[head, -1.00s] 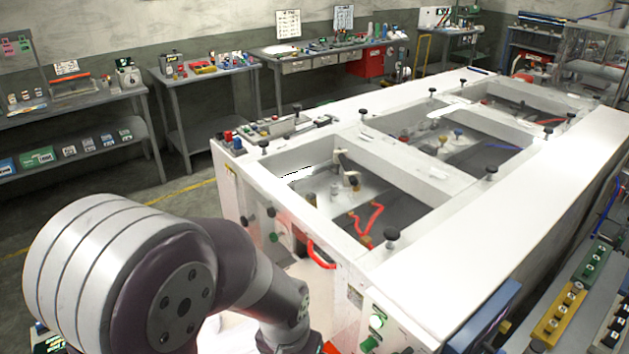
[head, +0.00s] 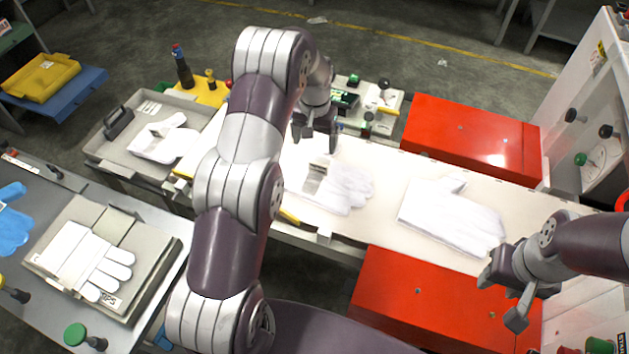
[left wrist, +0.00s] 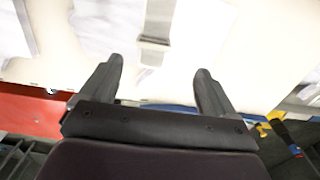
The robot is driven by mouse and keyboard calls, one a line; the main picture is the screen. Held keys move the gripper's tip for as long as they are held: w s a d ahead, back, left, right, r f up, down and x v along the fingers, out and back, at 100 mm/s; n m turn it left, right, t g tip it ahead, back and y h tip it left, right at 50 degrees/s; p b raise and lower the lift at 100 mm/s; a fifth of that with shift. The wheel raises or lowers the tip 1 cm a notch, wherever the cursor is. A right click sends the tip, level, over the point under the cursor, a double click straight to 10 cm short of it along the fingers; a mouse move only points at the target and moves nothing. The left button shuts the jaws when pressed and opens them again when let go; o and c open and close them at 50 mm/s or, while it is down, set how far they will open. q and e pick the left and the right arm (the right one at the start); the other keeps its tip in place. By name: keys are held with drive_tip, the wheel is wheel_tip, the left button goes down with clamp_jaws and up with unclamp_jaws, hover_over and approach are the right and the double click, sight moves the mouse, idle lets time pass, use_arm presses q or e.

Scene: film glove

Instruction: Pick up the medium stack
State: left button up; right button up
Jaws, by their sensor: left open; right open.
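A stack of white gloves (head: 342,188) with a grey band lies on the white belt (head: 390,170). Another white glove stack (head: 450,215) lies further right on the belt. No readable label shows which is medium. My left gripper (head: 317,132) is open and empty, just beyond and above the banded stack. In the left wrist view, the open fingers (left wrist: 157,88) point toward a grey band (left wrist: 155,40) on white material, apart from it. My right gripper (head: 502,290) is open and empty, near the red panel at the right.
Red panels (head: 470,140) flank the belt. White gloves lie on a grey tray (head: 120,155) and on a grey box (head: 150,262) at the left. A dark bottle (head: 183,70) stands behind the tray. My left arm crosses the middle.

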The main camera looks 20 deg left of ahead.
sight(319, 164)
use_arm(q)
drive_tip(key=f, duration=0.3)
drive_tip(key=f+p, duration=0.1)
drive_tip(key=f, duration=0.2)
drive_tip(key=d+f+p, duration=0.1)
drive_tip(key=f, duration=0.2)
drive_tip(key=shift+w+f, duration=0.1)
drive_tip(key=shift+f, duration=0.3)
drive_tip(key=c, duration=1.1)
drive_tip(key=shift+c, duration=0.5)
drive_tip(key=shift+w+r, duration=0.1)
